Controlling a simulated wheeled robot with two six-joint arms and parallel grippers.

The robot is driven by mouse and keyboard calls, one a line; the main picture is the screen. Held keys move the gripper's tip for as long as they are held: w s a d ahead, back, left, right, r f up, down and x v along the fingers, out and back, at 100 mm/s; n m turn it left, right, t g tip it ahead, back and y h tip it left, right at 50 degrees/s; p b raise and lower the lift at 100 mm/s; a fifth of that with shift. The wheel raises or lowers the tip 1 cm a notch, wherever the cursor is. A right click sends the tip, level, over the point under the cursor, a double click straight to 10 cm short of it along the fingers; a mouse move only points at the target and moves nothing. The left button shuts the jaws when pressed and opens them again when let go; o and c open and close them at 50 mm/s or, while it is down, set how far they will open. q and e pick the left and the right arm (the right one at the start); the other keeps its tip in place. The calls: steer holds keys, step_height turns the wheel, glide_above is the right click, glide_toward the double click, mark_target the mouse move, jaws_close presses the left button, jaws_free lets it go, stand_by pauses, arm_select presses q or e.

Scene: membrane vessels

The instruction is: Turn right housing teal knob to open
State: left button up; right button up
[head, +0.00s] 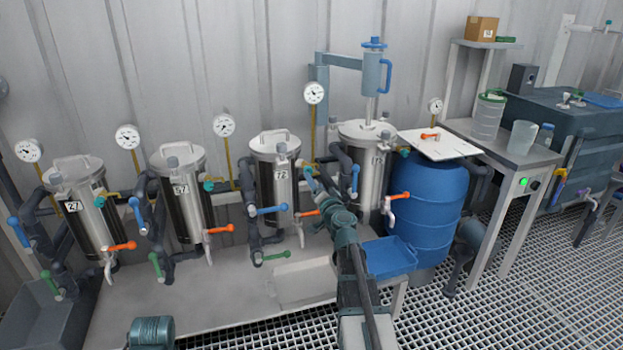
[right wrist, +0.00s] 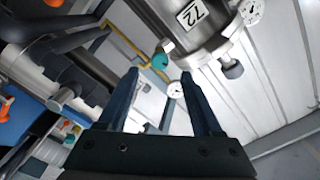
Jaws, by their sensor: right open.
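The right housing (head: 366,175) is the rightmost upright steel vessel, beside the blue drum. Its small teal knob (head: 309,170) sits on the yellow gauge pipe, between this housing and the vessel marked 72. My right gripper (head: 318,180) has its fingertips close to the knob. In the right wrist view the two dark fingers are apart and empty. There the teal knob (right wrist: 160,61) appears just past the fingertips, roughly between them. I cannot tell whether a finger touches it. My left gripper is not in view.
The vessel marked 72 (head: 275,175) stands close to the left, with a blue-handled valve (head: 270,210) on dark piping. A pressure gauge (head: 313,94) rises above the knob. The blue drum (head: 425,205) and blue tray (head: 390,256) are to the right.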

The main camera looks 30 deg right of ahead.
steer(key=v, duration=0.7)
steer(key=w+a+r+n+g+y+p, duration=0.1)
steer(key=a+n+y+p, duration=0.2)
steer(key=a, duration=0.5)
steer(key=w+a+r+n+g+y+p, duration=0.1)
steer(key=w+a+n+y+p, duration=0.2)
steer(key=a, duration=0.5)
steer(key=s+a+f+n+g+y+p, duration=0.1)
steer(key=s+a+n+g+y+p, duration=0.15)
steer(key=a, duration=0.65)
steer(key=s+a+f+n+g+y+p, duration=0.1)
steer(key=s+a+n+g+y+p, duration=0.2)
steer(key=a, duration=0.5)
steer(key=s+a+f+n+g+h+p, duration=0.1)
steer(key=s+a+n+g+h+p, duration=0.15)
steer(key=s+a+g+p, duration=0.5)
steer(key=s+r+n+g+h+p, duration=0.1)
steer(key=s+h, duration=0.5)
steer(key=s, duration=0.7)
steer(key=n+g+p, duration=0.1)
steer(key=g+p, duration=0.1)
steer(key=shift+s+d+r+p, duration=0.3)
steer(key=shift+d+r+p, duration=0.05)
steer(key=shift+d+r, duration=0.05)
